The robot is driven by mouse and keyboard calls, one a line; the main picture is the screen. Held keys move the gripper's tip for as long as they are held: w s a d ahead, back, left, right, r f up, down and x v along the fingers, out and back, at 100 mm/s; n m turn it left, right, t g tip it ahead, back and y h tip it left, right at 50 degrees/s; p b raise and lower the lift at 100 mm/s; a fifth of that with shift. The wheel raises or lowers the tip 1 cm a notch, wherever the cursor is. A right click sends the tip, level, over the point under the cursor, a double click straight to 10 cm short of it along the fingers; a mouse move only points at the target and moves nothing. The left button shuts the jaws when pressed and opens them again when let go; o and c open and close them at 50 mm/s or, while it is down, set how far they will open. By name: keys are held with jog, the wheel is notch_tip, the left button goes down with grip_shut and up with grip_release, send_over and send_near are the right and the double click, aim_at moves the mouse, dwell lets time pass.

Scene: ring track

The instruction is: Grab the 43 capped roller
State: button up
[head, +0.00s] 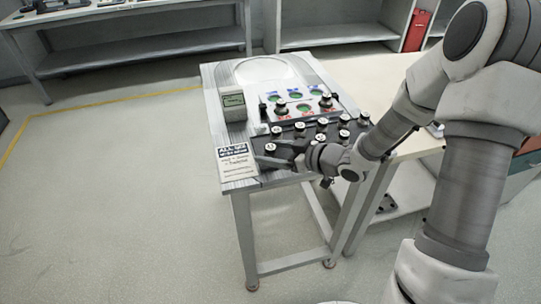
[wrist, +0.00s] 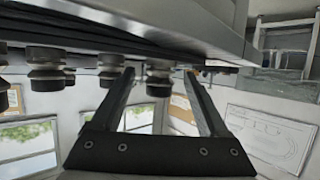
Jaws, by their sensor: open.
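Several black rollers with white numbered caps stand in rows on a dark rack (head: 291,152) at the near end of the table in the head view. The numbers are too small to read, so I cannot tell which is 43. My gripper (head: 267,155) is open and low at the rack's front left, beside a front-left capped roller (head: 271,147). In the wrist view, which looks upside down, my open fingers (wrist: 161,75) point toward a roller (wrist: 158,78) that shows between them. Whether it is within their reach is unclear. Other rollers (wrist: 46,70) show to the left there.
A printed card (head: 236,166) lies left of the rack. A grey box with a green screen (head: 233,105) stands behind it. A board with green and red spots (head: 300,100) holds a few more rollers. A pale ring track (head: 263,72) fills the table's far end.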

jog(key=shift+w+a+f, duration=0.15)
jog(key=shift+w+a, duration=0.1)
grip_shut()
dwell(0.5)
